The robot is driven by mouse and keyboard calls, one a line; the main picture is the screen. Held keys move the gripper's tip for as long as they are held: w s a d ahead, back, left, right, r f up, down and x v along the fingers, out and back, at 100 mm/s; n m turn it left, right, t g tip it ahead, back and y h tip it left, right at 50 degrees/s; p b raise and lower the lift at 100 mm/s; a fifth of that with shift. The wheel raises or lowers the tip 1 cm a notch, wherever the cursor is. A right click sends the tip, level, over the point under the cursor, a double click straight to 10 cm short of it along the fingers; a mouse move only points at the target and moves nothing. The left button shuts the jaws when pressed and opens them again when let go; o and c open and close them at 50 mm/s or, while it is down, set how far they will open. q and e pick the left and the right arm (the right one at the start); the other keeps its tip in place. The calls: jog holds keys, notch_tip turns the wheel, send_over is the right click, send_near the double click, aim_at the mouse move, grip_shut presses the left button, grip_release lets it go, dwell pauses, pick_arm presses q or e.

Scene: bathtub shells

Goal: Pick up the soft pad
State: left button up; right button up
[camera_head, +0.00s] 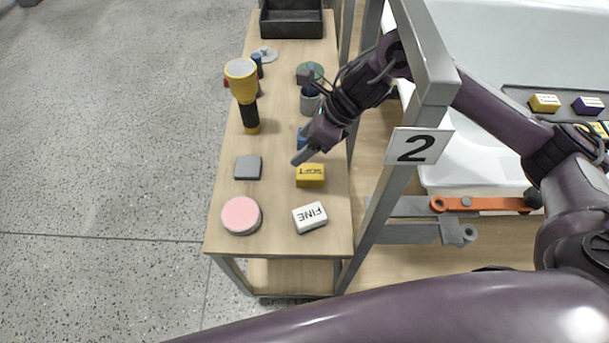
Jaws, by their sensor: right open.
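The soft pad (310,177) is a small yellow block with dark upside-down lettering that reads SOFT. It lies on the wooden bench top, right of its middle. My right gripper (303,152) reaches in from the right, just behind and above the pad. Its grey finger points down and left, close to the pad's far edge. It is open, and the pad is not between its fingers. I cannot tell if it touches the pad. My left gripper is out of view.
A white FINE block (310,217), pink disc (241,215) and grey block (248,167) lie near the pad. A grey post with a 2 sign (417,146) rises at the bench's right. The black tray (291,20) is at the back.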

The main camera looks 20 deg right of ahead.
aim_at(312, 171)
jog(key=d+n, duration=0.1)
jog(key=s+d+f+h+b, duration=0.1)
jog(key=s+d+f+n, duration=0.1)
jog(key=d, duration=0.1)
jog(key=shift+s+n+g+h, duration=0.2)
jog(key=shift+n+g+h, duration=0.1)
jog(key=shift+g+h, duration=0.1)
jog(key=shift+a+f, duration=0.2)
jog(key=shift+f, duration=0.05)
jog(key=x, duration=0.6)
jog(key=shift+a+f, duration=0.1)
jog(key=shift+f, duration=0.15)
jog(key=c, duration=1.1)
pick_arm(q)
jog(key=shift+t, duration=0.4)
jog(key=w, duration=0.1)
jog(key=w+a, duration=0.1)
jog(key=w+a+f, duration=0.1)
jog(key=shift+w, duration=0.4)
pick_arm(e)
jog(key=shift+o, duration=0.2)
jog(key=shift+r, duration=0.1)
